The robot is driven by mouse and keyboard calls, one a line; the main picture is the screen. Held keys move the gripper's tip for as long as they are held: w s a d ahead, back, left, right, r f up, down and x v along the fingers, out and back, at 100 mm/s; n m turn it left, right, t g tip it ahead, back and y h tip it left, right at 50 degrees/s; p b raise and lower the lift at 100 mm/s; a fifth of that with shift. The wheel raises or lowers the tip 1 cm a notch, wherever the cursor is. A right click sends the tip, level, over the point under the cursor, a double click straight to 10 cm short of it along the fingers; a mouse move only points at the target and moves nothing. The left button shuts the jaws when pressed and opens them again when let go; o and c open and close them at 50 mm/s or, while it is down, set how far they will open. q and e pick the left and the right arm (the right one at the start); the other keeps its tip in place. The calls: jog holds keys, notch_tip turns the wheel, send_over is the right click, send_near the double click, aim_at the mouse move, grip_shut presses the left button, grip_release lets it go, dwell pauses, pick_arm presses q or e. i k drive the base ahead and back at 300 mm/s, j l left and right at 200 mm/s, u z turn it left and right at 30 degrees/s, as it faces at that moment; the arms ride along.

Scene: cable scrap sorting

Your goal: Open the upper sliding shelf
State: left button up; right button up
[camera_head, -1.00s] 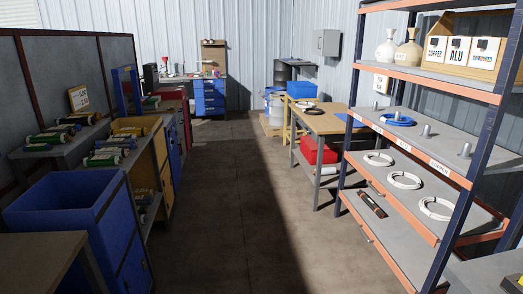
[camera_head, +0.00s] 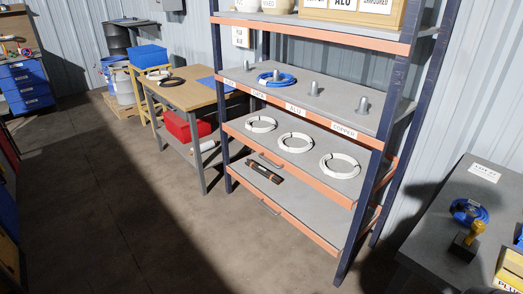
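The rack (camera_head: 366,200) with dark blue posts and orange shelf edges stands at the centre right. Its upper sliding shelf (camera_head: 315,174) is the grey board with an orange front edge, below the labelled fixed shelf. A small handle (camera_head: 270,160) shows on the left part of that edge. Three white cable coils (camera_head: 295,142) lie on it in a row. A lower shelf (camera_head: 300,217) beneath has its own handle (camera_head: 270,207) and carries a dark, brown-ended object (camera_head: 264,171). The upper sliding shelf looks roughly flush with the front posts. Neither of my grippers is in view.
The fixed shelf above holds a blue coil (camera_head: 276,79) and grey pegs. A grey table (camera_head: 430,235) with a blue coil stands close at the right. A wooden workbench (camera_head: 187,95) stands left of the rack. The floor (camera_head: 150,220) before the rack is clear.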

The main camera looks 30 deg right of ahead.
aim_at(306, 166)
jog(key=i+z, duration=0.25)
jog(key=i, duration=0.4)
jog(key=i+j+z, duration=0.1)
jog(key=i+z, duration=0.2)
jog(key=i, duration=0.35)
jog(key=i+z, duration=0.45)
jog(key=i+j+z, duration=0.25)
jog(key=z, duration=0.15)
jog(key=i+j+z, duration=0.75)
jog(key=z, duration=0.15)
